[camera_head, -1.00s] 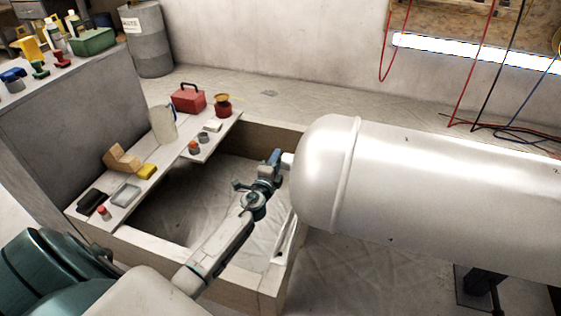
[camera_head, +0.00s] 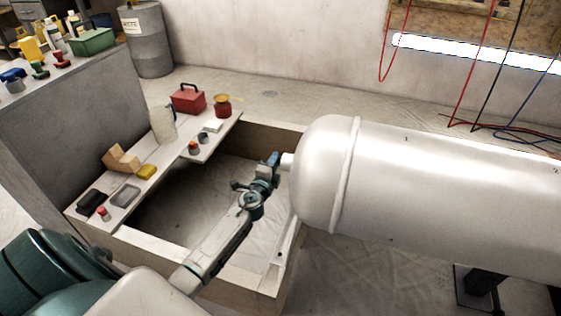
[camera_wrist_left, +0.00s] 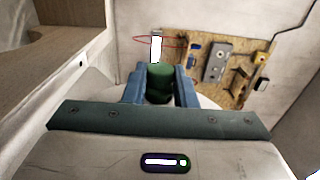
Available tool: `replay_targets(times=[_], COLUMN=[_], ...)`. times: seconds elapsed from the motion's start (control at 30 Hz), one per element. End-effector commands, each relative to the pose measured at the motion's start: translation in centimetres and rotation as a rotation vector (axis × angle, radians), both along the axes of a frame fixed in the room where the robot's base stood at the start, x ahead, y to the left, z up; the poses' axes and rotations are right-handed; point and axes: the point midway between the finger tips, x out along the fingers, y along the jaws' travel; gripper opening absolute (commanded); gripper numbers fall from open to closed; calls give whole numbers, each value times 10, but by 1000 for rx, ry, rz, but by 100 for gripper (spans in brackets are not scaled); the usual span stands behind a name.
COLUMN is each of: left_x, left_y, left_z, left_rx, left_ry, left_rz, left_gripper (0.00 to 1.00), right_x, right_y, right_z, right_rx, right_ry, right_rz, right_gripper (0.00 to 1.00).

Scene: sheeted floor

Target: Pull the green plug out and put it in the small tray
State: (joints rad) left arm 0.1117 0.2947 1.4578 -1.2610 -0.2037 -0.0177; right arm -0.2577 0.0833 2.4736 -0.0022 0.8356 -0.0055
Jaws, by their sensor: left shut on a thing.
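The green plug (camera_wrist_left: 160,78) sits between the two blue fingers of my left gripper (camera_wrist_left: 159,90), which is shut on it. In the head view my left gripper (camera_head: 274,160) is level with the short pale nozzle (camera_head: 287,160) on the rounded end of the big white tank (camera_head: 322,175). The plug is hidden there by the fingers, and I cannot tell whether it is still in the nozzle. The small tray (camera_head: 125,196), shallow and grey, lies on the white shelf at left. My right gripper is not in view.
The shelf also holds a black case (camera_head: 93,202), yellow sponge (camera_head: 146,172), wooden block (camera_head: 120,158), clear jug (camera_head: 162,122) and red toolbox (camera_head: 187,98). A low wooden frame (camera_head: 200,265) surrounds the sheeted pit under my arm. A grey barrel (camera_head: 145,40) stands behind.

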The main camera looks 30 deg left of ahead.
Motion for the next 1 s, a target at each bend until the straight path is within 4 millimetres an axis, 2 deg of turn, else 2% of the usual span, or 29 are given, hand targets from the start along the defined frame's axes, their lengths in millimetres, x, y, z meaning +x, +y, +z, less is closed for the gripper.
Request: replay_targets(times=[1.0], left_x=[-7], left_y=[30], left_z=[0], left_rx=[0], left_ry=[0], left_rz=[-1], left_gripper=[0], right_x=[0], right_y=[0], right_z=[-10], right_rx=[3], right_ry=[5], right_rz=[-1], right_gripper=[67])
